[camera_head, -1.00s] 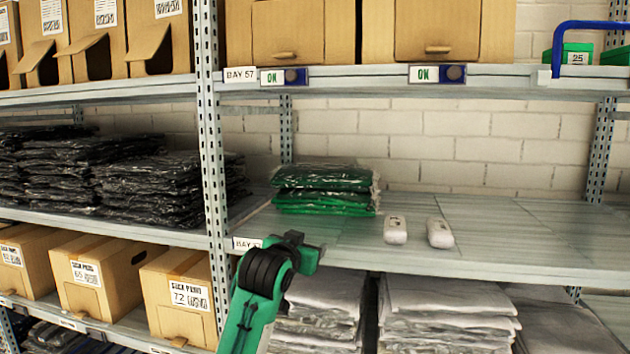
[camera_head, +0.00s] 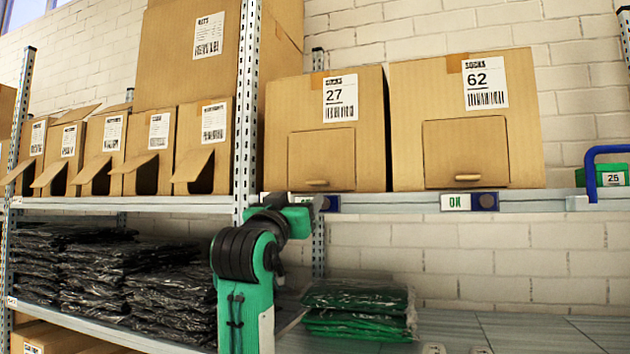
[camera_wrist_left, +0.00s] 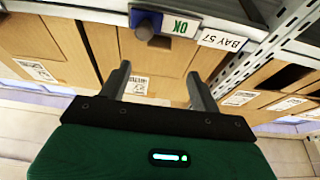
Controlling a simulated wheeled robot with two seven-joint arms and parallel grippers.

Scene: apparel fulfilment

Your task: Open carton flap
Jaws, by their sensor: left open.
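Two closed brown cartons stand on the upper shelf in the head view: carton 27 (camera_head: 357,115) and the socks carton 62 (camera_head: 425,85). The front flap of carton 27 (camera_head: 320,160) and the flap of carton 62 (camera_head: 466,152) are shut, each with a small tan pull at its lower edge. My left gripper (camera_head: 314,204) is just below and in front of carton 27, at the shelf edge. In the left wrist view, its two fingers (camera_wrist_left: 158,78) are apart and empty, pointing at a carton front (camera_wrist_left: 150,55). That view is upside down. My right gripper is not in view.
The shelf edge carries an OK tag (camera_head: 457,202). A metal upright (camera_head: 246,130) stands just left of the cartons. Smaller cartons with open flaps (camera_head: 150,170) are left of it. Green bagged garments (camera_head: 360,310) lie on the shelf below. A blue rail (camera_head: 590,170) is at right.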

